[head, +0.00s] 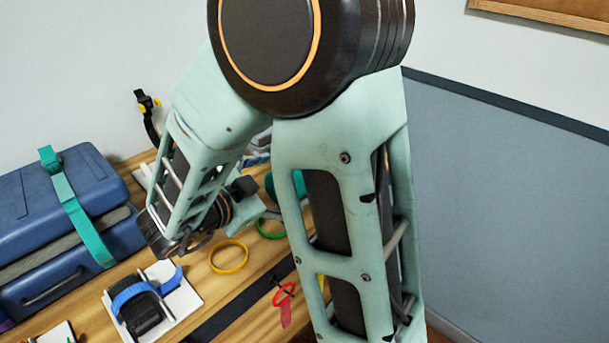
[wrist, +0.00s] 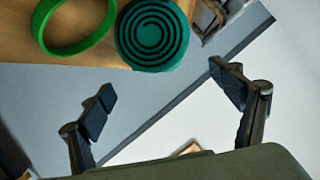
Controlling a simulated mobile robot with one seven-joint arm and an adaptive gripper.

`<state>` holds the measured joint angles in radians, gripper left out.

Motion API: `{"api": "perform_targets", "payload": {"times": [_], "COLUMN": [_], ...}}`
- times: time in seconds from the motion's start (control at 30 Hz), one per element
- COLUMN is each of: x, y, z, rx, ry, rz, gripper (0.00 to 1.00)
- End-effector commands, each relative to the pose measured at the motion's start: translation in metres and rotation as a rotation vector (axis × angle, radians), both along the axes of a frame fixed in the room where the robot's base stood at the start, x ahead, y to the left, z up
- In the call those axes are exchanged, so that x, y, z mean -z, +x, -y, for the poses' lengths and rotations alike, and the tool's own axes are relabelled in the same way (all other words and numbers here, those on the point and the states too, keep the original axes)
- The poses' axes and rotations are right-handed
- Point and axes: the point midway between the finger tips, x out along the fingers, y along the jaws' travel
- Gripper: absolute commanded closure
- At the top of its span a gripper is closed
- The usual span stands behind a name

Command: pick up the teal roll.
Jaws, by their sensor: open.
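The teal roll (wrist: 152,34) shows its coiled spiral side at the top of the wrist view, on the wooden table. In the head view a teal patch of it (head: 270,186) shows, mostly hidden behind my arm. My gripper (wrist: 164,97) is open and empty, its two dark fingers spread wide. In the wrist view the roll lies beyond the fingertips, sideways between them, and neither finger touches it. In the head view my arm hides most of the gripper.
A green ring (wrist: 74,42) lies close beside the roll. A yellow ring (head: 229,257) and a red strap (head: 285,304) lie nearer. A blue case (head: 50,205) with a teal strap and a black device (head: 139,310) with a blue strap stand left. The table edge is near the roll.

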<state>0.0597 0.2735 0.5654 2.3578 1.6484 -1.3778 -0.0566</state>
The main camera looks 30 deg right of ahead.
Motion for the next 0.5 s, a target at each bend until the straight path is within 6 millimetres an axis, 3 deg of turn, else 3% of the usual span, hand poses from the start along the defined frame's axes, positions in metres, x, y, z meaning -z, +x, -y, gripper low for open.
{"api": "perform_targets", "payload": {"times": [0.5], "x": [0.022], "y": [0.031], "z": [0.042], "rx": [-0.015], "ry": [-0.004], "rz": [-0.006], "gripper": [0.15]}}
